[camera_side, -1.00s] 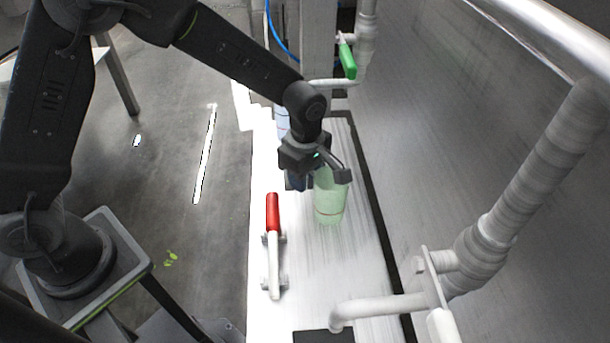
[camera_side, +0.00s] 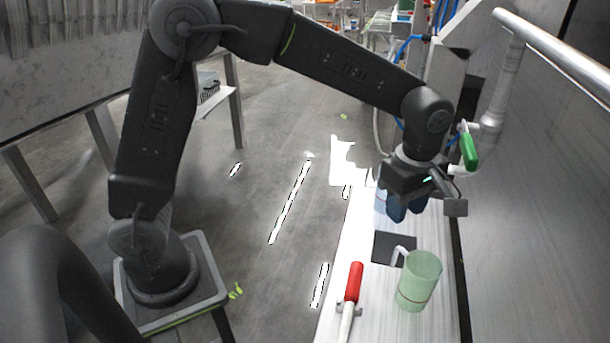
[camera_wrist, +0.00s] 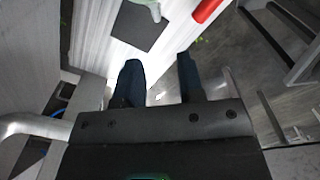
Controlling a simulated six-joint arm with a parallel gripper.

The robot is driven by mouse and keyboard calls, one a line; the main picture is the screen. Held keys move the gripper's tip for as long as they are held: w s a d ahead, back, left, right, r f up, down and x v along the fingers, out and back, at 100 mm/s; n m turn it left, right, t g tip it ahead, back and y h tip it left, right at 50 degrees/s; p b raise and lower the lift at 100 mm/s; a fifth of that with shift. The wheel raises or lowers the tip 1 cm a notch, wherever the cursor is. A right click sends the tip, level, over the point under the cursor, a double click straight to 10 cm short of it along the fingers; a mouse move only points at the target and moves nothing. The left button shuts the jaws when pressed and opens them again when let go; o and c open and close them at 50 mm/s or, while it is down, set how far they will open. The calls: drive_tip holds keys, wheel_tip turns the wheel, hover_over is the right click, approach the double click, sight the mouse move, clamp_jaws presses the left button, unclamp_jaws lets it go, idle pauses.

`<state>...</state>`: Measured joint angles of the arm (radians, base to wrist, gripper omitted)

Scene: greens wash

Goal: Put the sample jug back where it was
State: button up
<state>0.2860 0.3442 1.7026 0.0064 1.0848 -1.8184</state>
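The sample jug (camera_side: 418,282), translucent green with a pale handle and a thin red line, stands upright on the white bench. It is in front of the dark square mat (camera_side: 384,247), and its handle overlaps the mat's near edge in the side view. My gripper (camera_side: 405,210) is above the bench behind the jug, apart from it. In the wrist view, the blue fingers (camera_wrist: 162,80) are spread with an empty gap between them. Only a bit of the jug (camera_wrist: 147,3) shows at the top edge there, near the mat (camera_wrist: 140,26).
A red-handled valve (camera_side: 354,282) is on the bench left of the jug. A green valve handle (camera_side: 469,150) is on the pipework right of my gripper. A pale blue object (camera_side: 380,203) is partly hidden behind the fingers. A grey metal wall borders the bench's right side.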

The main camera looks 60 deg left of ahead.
drive_tip(key=s+a+r+m+t, duration=0.2)
drive_tip(key=s+a+r+m, duration=0.5)
drive_tip(key=s, duration=0.1)
drive_tip(key=s+a+m+t, duration=0.3)
drive_tip(key=s+a+m, duration=0.2)
drive_tip(key=s+m, duration=0.5)
drive_tip(key=shift+s+r+m, duration=0.2)
drive_tip(key=shift+s+m, duration=0.1)
drive_tip(key=shift+s, duration=0.7)
